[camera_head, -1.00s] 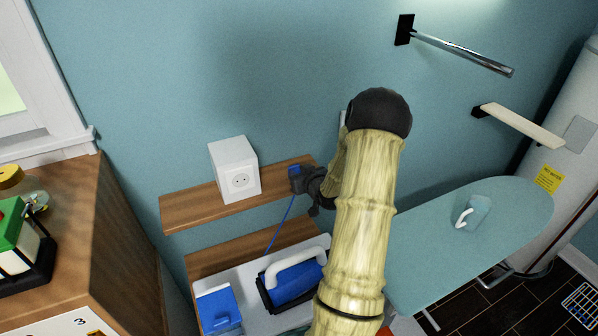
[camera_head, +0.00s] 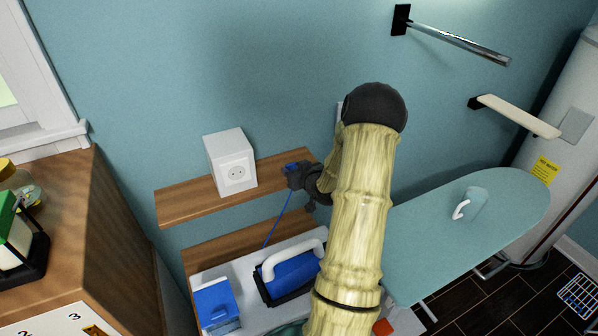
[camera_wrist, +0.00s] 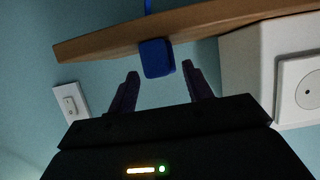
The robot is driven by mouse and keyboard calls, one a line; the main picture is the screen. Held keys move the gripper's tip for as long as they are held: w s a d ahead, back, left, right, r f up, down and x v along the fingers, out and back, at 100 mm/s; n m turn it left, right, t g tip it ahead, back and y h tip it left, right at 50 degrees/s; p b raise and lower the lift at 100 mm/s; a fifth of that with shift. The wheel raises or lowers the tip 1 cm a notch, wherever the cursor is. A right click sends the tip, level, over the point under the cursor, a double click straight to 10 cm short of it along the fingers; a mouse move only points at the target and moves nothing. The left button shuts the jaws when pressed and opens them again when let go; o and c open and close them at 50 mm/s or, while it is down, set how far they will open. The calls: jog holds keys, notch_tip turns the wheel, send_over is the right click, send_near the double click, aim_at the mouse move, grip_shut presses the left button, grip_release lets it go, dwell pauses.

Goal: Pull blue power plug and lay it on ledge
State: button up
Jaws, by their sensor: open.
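The blue power plug (camera_head: 291,167) is at the right part of the wooden ledge (camera_head: 190,204), partly hidden by my gripper. In the wrist view the plug (camera_wrist: 157,58) overlaps the edge of the ledge (camera_wrist: 100,45), with its blue cord (camera_wrist: 148,6) running off the far side. My gripper (camera_wrist: 160,72) is open, its dark fingertips to either side of the plug, with gaps visible between plug and fingers. In the head view my gripper (camera_head: 297,177) is at the ledge. The white socket box (camera_head: 231,163) stands on the ledge, its socket face empty.
Below the ledge, a blue iron-like item with a white handle (camera_head: 293,275) and a blue box (camera_head: 216,305) sit on a light surface. An ironing board (camera_head: 440,240) stands to the right. A wall switch (camera_wrist: 70,102) shows in the wrist view.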

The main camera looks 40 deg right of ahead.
jog(key=b+v, duration=0.4)
jog(key=v, duration=1.3)
jog(key=shift+s+b, duration=0.2)
jog(key=shift+b, duration=0.15)
jog(key=w+a+f+n+g+y+b, duration=0.1)
jog(key=w+a+f+g, duration=0.15)
jog(key=a, duration=0.45)
jog(key=w+a+f+g, duration=0.1)
jog(key=a+f+g, duration=0.15)
jog(key=a, duration=0.35)
jog(key=s+a+n+g+y, duration=0.1)
jog(key=s+a, duration=0.3)
jog(key=a, duration=0.4)
jog(key=s+a+f+g+y+b, duration=0.1)
jog(key=s+a+g, duration=0.2)
jog(key=a, duration=0.5)
jog(key=shift+s+n+g, duration=0.35)
jog(key=shift+n+g, duration=0.05)
jog(key=shift+g, duration=0.3)
jog(key=shift+f, duration=0.15)
